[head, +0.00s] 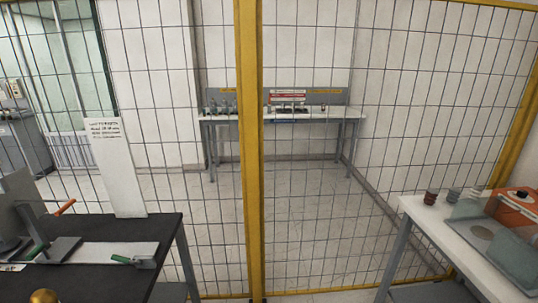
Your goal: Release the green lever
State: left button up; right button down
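Two small green pieces show on the dark table at the lower left in the head view. One green handle (121,259) is at the right end of a pale flat strip, joined to a grey block (146,263). The other green piece (37,251) is by the grey metal device (20,220) at the left edge. I cannot tell which is the green lever, nor whether either is latched. An orange handle (65,207) sticks up from the device. Neither of my grippers is in view.
A wire mesh fence with a yellow post (249,150) stands ahead. Behind it is a white bench (335,113) with equipment. At right, a white table (420,212) holds small cups and an orange device (518,205). Floor shows between the two near tables.

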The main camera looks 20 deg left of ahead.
aim_at(137, 262)
jog(key=i+u, duration=0.2)
jog(key=u, duration=0.25)
jog(key=i+u, duration=0.2)
jog(key=u, duration=0.25)
jog(key=i+l+u, duration=0.15)
jog(key=u, duration=0.3)
jog(key=i+l+u, duration=0.15)
jog(key=u, duration=0.3)
jog(key=i+l+u, duration=0.1)
jog(key=l+u, duration=0.2)
jog(key=u, duration=0.15)
jog(key=l+u, duration=0.3)
jog(key=u, duration=0.15)
jog(key=l+u, duration=0.3)
jog(key=u, duration=0.15)
jog(key=i, duration=0.05)
